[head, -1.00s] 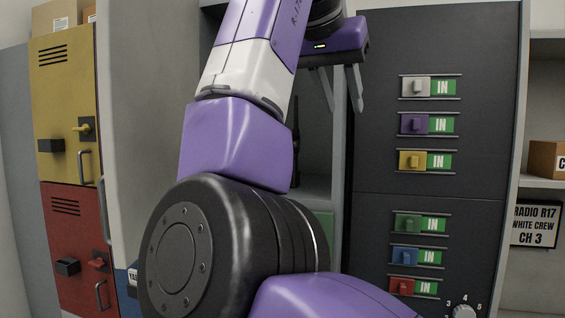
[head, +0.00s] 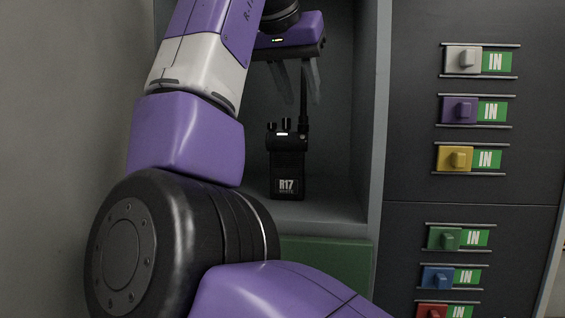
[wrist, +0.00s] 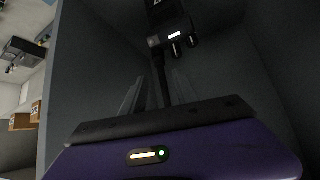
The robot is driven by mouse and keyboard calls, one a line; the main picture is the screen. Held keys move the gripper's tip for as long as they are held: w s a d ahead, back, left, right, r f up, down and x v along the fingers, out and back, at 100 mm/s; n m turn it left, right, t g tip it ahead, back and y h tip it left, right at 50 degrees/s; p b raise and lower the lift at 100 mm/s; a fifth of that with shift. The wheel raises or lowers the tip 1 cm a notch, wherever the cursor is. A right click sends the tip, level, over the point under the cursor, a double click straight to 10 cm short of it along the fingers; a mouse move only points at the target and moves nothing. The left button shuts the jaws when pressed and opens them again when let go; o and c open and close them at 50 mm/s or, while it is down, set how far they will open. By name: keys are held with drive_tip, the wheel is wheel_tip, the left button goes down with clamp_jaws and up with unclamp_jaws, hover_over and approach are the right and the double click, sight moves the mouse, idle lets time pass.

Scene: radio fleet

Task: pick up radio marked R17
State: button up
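The black radio marked R17 (head: 287,165) stands upright in an open grey compartment in the head view, its label facing out and its antenna rising at its right. It also shows at the top of the wrist view (wrist: 168,28), with the antenna running toward my gripper. My gripper (head: 304,101) is above the radio's body, fingers pointing down and apart, with nothing held. The fingertips are near the antenna's upper part. In the wrist view the antenna appears between the two fingers (wrist: 159,76); whether they touch it I cannot tell.
The compartment's right wall (head: 372,120) stands close to the radio, and a green panel (head: 325,262) is below its floor. A dark panel (head: 420,190) with several coloured sliders marked IN is at the right. My arm fills the left middle.

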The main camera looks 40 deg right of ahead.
sight(304, 106)
drive_tip(key=x, duration=0.2)
drive_tip(key=p+x, duration=0.1)
drive_tip(key=x, duration=0.1)
drive_tip(key=p+x, duration=0.1)
drive_tip(key=x, duration=0.1)
drive_tip(key=shift+w+d, duration=0.2)
drive_tip(key=shift+w, duration=0.15)
drive_tip(key=shift+c, duration=0.5)
clamp_jaws()
idle(0.6)
